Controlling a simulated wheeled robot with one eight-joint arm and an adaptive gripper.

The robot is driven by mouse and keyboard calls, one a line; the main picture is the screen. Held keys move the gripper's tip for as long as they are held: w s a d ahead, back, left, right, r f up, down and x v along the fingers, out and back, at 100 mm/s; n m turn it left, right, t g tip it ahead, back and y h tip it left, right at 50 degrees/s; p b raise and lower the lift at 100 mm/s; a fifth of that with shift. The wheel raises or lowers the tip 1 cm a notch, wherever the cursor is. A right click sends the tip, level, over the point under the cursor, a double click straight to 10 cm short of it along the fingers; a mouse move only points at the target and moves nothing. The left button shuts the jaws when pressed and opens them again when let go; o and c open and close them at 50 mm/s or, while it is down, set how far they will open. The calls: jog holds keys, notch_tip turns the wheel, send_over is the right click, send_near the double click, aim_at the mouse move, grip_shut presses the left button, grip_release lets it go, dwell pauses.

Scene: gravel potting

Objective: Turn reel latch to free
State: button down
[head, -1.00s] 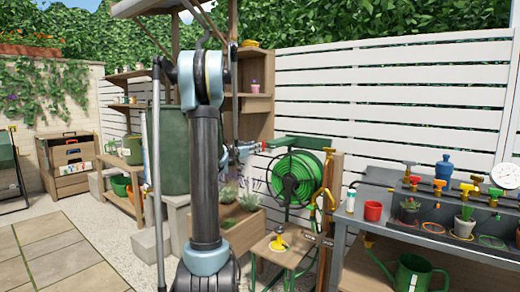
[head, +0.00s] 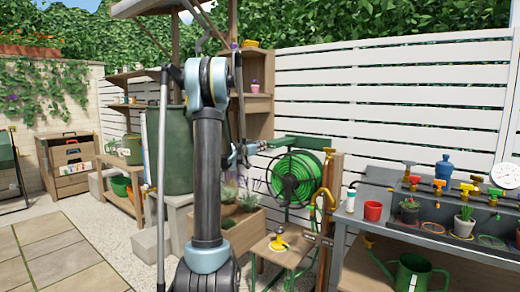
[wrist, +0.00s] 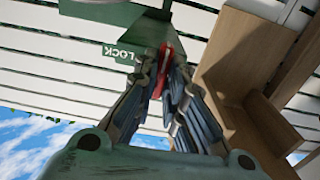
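The hose reel (head: 296,178) is a green coil under a green bracket (head: 300,142) beside a wooden post. My gripper (head: 243,151) is at the left end of this bracket. In the wrist view, the reel latch (wrist: 164,62) is a red lever under a green plate (wrist: 130,42) marked LOCK. The tips of my gripper (wrist: 163,72) are on either side of the red lever, with little space between them. Whether they press on it cannot be seen. The lower part of the lever is partly hidden by the fingers. In the head view the latch is not clear.
A wooden stool (head: 277,250) with a yellow item stands below the reel. A workbench (head: 440,240) with taps and pots is to the right. A planter (head: 235,228) is below my gripper. A white slatted fence (head: 400,90) stands behind.

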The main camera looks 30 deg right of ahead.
jog(key=shift+w+n, duration=0.15)
jog(key=shift+n, duration=0.15)
jog(key=n, duration=1.7)
jog(key=shift+w+a+f, duration=0.3)
jog(key=shift+n, duration=0.3)
jog(key=c, duration=1.7)
grip_release()
jog(key=shift+f, duration=0.1)
jog(key=shift+o, duration=0.2)
jog(key=shift+d, duration=0.1)
